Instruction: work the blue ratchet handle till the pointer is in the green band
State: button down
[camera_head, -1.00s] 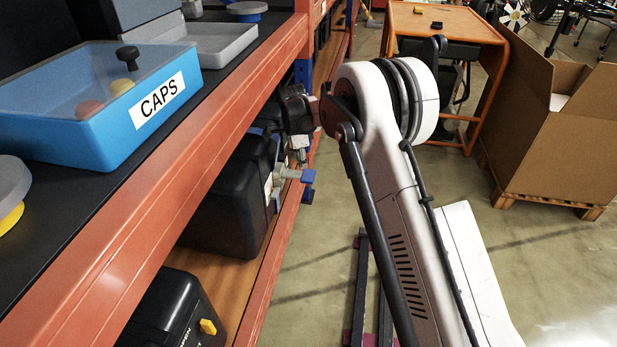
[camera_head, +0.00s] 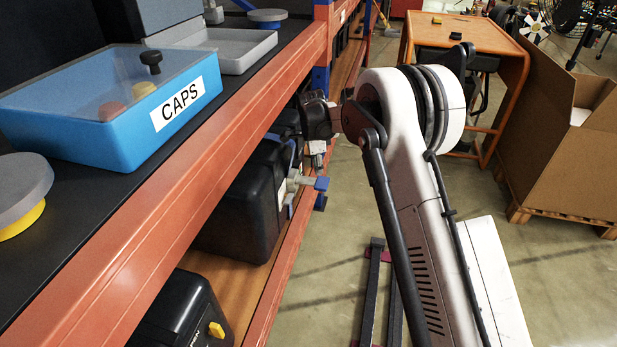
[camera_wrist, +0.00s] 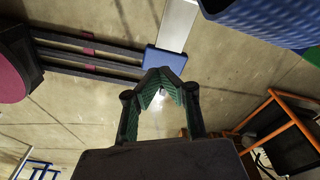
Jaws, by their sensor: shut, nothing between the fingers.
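The blue ratchet handle (camera_head: 321,183) shows in the head view as a small blue grip on a pale metal shaft, beside a black case on the lower shelf. In the wrist view a blue block (camera_wrist: 164,60) on a flat grey bar, which looks like the same handle, lies just beyond my fingertips. My gripper (camera_wrist: 160,82) has its green-padded fingers drawn together at the tips with nothing between them. Its tips appear close to the block's lower edge; whether they touch I cannot tell. The pointer and the green band are not visible in either view.
The orange shelf beam (camera_head: 190,165) runs along the left. A blue CAPS box (camera_head: 110,140) stands on the upper shelf. A black case (camera_head: 245,205) sits below. A large ribbed blue surface (camera_wrist: 265,18) is close at the wrist view's upper right.

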jog(key=s+d+r+n+t, duration=0.1)
jog(key=s+d+r+n, duration=0.1)
jog(key=s+d+r, duration=0.5)
jog(key=s+d+r+n+t+y, duration=0.1)
jog(key=s+d+r+n, duration=0.3)
jog(key=r, duration=0.6)
jog(key=s+d+r+n+t, duration=0.1)
jog(key=s+d+r, duration=0.3)
jog(key=s+r, duration=0.35)
jog(key=s+d+r+n+t, duration=0.1)
jog(key=s+d+r+n, duration=0.15)
jog(key=s, duration=0.45)
jog(key=s+d+r+n+t, duration=0.1)
jog(key=s+d, duration=0.2)
jog(key=s, duration=0.3)
jog(key=s+d+f+n+t, duration=0.1)
jog(key=s+f+n, duration=0.1)
jog(key=s, duration=0.5)
jog(key=s+d+f+n+t, duration=0.1)
jog(key=s+d+f+n, duration=0.1)
jog(key=s, duration=0.5)
jog(key=shift+d+f, duration=0.3)
jog(key=shift+a+n, duration=0.1)
jog(key=shift+n, duration=0.15)
